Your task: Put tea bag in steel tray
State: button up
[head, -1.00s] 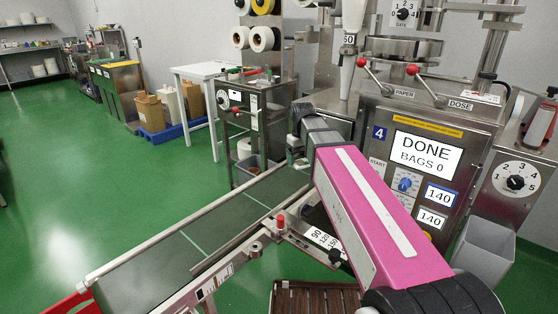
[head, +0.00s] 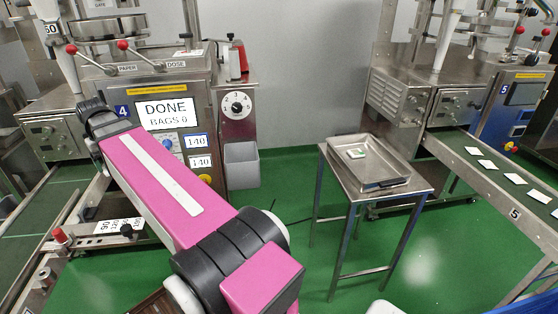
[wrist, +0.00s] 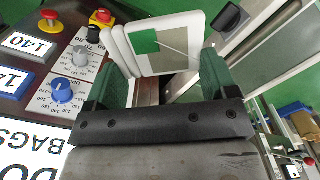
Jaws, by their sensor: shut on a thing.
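In the wrist view my gripper (wrist: 160,85) has its green fingers shut on a white tea bag (wrist: 170,45) with a green square label. White edges of further bags or layers show to its left; I cannot tell how many are held. In the head view my pink arm reaches to the machine at left, and the gripper's fingertips are hidden there. The steel tray (head: 388,185) lies on a small steel table right of centre, far from my gripper. One green-labelled tea bag (head: 356,153) lies inside the tray.
Machine 4 (head: 195,85) shows "DONE BAGS 0" beside my arm. A grey bin (head: 241,165) hangs on its right side. Green floor is open between it and the steel table (head: 345,190). At right, conveyor 5 (head: 470,175) carries several white bags.

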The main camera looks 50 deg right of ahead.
aim_at(374, 174)
jog(key=k+z, duration=0.35)
jog(key=k+l+z, duration=0.2)
jog(key=k+z, duration=0.2)
jog(key=z, duration=2.25)
